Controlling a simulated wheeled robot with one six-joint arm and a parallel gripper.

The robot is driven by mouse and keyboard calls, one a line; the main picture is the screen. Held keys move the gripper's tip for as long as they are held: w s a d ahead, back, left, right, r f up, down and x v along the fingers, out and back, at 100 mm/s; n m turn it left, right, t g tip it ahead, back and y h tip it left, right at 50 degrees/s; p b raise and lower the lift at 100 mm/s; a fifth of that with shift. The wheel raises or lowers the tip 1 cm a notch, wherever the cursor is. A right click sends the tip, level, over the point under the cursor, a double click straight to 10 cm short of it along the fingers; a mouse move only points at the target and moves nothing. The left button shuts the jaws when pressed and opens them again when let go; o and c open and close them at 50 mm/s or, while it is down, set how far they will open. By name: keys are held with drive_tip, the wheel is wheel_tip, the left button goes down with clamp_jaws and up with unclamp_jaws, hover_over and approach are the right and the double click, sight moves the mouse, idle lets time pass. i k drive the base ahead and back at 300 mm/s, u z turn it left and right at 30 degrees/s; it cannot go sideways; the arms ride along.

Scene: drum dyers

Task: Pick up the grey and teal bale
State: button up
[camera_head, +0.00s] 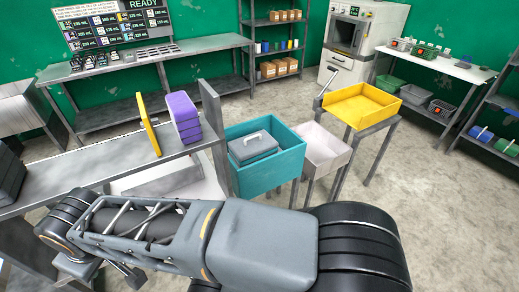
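A grey block with a pale handle on top (252,148) sits inside an open teal bin (272,180) near the middle of the view. Together they are the only grey and teal pairing I can make out. I cannot tell whether this grey block is the bale, and no separate bale with both colours shows clearly. My own arm is folded across the foreground, below and in front of the bin. My gripper's fingers cannot be made out; the arm's end is hidden behind its links or lies outside the picture.
A grey bench (100,171) at left bears a purple stack (184,117) and an upright yellow slab (149,125). A pale pink bin (322,146) and a yellow tray on a stand (362,104) stand right of the teal bin. Concrete floor (440,190) is clear at right.

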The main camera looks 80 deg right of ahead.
sight(245, 151)
drive_tip(key=z, duration=2.4)
drive_tip(key=i, duration=0.3)
drive_tip(key=z, duration=0.6)
drive_tip(key=k, duration=1.15)
drive_tip(key=z, duration=1)
drive_tip(key=i, duration=1.35)
drive_tip(key=u, duration=0.6)
drive_tip(key=i, duration=0.85)
drive_tip(key=u, duration=1.4)
drive_tip(key=i, duration=0.5)
drive_tip(key=u, duration=0.4)
